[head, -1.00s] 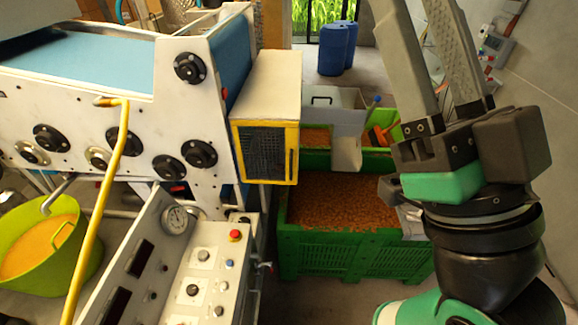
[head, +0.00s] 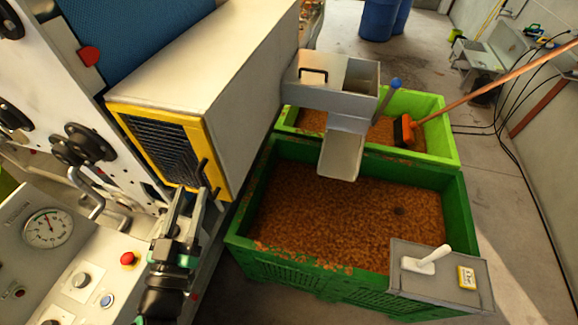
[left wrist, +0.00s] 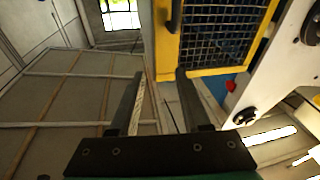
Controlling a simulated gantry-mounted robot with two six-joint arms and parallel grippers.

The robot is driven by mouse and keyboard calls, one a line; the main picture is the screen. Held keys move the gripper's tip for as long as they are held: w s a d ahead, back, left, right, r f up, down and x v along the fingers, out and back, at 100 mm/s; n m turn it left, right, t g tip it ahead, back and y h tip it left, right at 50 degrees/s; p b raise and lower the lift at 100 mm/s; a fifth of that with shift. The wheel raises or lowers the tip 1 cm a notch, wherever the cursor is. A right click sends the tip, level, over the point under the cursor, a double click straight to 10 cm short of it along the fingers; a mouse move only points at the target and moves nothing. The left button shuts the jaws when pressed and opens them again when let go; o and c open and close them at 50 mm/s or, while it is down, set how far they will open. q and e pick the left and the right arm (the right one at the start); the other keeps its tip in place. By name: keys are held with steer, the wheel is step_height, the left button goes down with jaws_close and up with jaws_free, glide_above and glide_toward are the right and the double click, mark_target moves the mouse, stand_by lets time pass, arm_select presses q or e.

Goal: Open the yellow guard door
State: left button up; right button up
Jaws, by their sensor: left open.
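The yellow guard door (head: 113,119) is a yellow frame around dark mesh on the front of a white box housing. It looks shut. A dark upright handle (head: 205,173) sits on its right side. My left gripper (head: 192,194) is open and empty just below the handle, its fingers pointing up towards the door's lower right corner. In the left wrist view, the handle (left wrist: 174,14) is beyond the fingertips, and the yellow frame (left wrist: 166,52) appears between the open fingers. I cannot tell whether a finger touches the door. My right gripper is not in view.
A control panel with a gauge (head: 48,228) and a red button (head: 128,258) lies left of my left arm. A dark green crate of brown material (head: 235,240) stands right of the door. A grey chute (head: 340,155) overhangs it. The concrete floor at far right is partly open.

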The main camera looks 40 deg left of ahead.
mark_target(211, 197)
arm_select(q)
steer(key=s+f+m+g+h+b, duration=0.15)
steer(key=s+f, duration=0.25)
steer(key=f, duration=0.5)
steer(key=shift+n+y, duration=0.25)
steer(key=x, duration=1.2)
steer(key=shift+w+r+p, duration=0.15)
steer(key=shift+p, duration=0.2)
jaws_close()
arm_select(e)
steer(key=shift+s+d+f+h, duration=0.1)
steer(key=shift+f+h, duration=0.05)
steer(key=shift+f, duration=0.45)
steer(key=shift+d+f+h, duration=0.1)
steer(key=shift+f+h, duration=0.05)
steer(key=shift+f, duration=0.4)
